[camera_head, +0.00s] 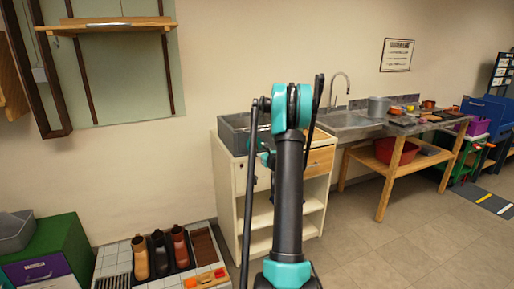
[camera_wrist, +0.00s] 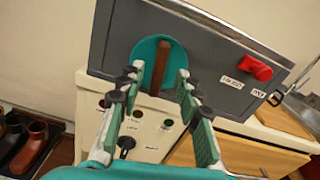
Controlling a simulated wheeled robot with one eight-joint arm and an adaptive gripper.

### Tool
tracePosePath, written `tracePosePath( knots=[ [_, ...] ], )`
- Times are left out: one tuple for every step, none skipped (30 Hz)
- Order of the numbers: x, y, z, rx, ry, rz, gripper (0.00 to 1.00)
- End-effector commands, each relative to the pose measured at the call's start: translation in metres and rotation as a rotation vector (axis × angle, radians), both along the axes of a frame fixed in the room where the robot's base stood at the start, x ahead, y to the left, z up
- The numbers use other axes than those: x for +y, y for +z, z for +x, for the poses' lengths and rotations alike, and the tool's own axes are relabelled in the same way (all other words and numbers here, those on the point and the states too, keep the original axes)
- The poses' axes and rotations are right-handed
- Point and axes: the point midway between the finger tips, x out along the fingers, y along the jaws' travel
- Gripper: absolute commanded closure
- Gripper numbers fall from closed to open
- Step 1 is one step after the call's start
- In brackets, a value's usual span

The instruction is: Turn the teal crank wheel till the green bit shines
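The teal crank wheel (camera_wrist: 143,52) is on the front of a grey box (camera_wrist: 205,58) in the wrist view, with a brown bar standing upright across its middle. My gripper (camera_wrist: 160,76) is open, its two green-and-black fingers pointing at the wheel, one tip near each side. I cannot tell whether the tips touch the rim. The fingers hide parts of the wheel's lower sides. I cannot make out a shining green bit. In the head view the grey box (camera_head: 233,135) sits on a cream cabinet, and my own arm hides the wheel.
A red knob (camera_wrist: 257,67) and a black knob (camera_wrist: 275,98) stick out at the box's right. Several small round fittings (camera_wrist: 167,123) dot the cream front below. A sink (camera_head: 345,120) stands right of the cabinet. Boots (camera_head: 160,252) stand on the lower left.

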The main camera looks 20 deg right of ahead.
Motion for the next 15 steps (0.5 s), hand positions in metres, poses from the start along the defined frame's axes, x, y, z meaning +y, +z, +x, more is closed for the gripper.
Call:
tracePosePath(
  knots=[
    [0.001,0.000,0.008,0.000,0.002,0.000,0.66],
    [0.001,0.000,0.012,0.000,0.002,0.000,0.66],
    [0.001,0.000,0.017,0.000,0.002,0.000,0.66],
    [0.001,0.000,0.021,0.000,0.002,0.000,0.66],
    [0.001,0.000,0.023,0.000,0.002,0.000,0.66],
    [0.001,0.000,0.027,0.000,0.001,0.000,0.66],
    [0.001,0.000,0.028,0.000,0.001,0.000,0.66],
    [0.001,0.000,0.030,0.000,0.001,0.000,0.66],
    [0.001,0.000,0.031,0.000,0.001,0.000,0.66],
    [0.001,0.000,0.032,0.000,0.000,0.000,0.66],
    [0.001,0.000,0.033,0.000,0.000,0.000,0.66],
    [0.001,0.000,0.033,0.000,0.000,0.000,0.66],
    [0.001,0.000,0.033,0.000,0.000,0.000,0.66],
    [0.001,0.000,0.033,0.000,0.000,0.000,0.66],
    [0.001,0.000,0.033,0.000,0.000,0.000,0.66]
  ],
)
